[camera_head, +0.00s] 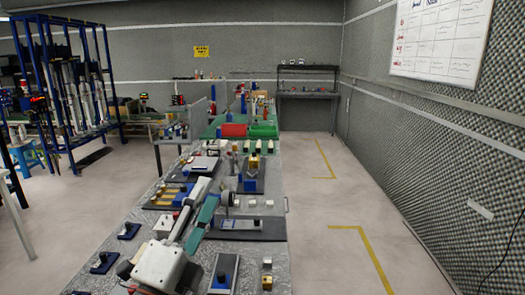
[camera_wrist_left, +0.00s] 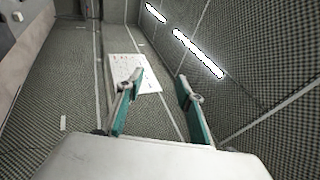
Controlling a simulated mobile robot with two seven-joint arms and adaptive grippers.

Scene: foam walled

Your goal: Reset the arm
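My left gripper (camera_head: 205,193) shows in the head view above the near part of the long workbench (camera_head: 278,205), with its white body low in the picture and its teal-sided fingers pointing away from me. In the left wrist view the two fingers of the gripper (camera_wrist_left: 160,82) stand clearly apart with nothing between them. That view faces the foam-covered wall, a whiteboard (camera_wrist_left: 148,77) and bright ceiling lights (camera_wrist_left: 200,54). The gripper holds no object. My right gripper is in neither view.
The bench carries several fixtures, including a dark block (camera_head: 224,272), a red bin (camera_head: 233,130) and a green bin (camera_head: 264,130). A blue rack (camera_head: 60,85) stands at the left. The floor (camera_head: 330,210) right of the bench is clear, with yellow markings.

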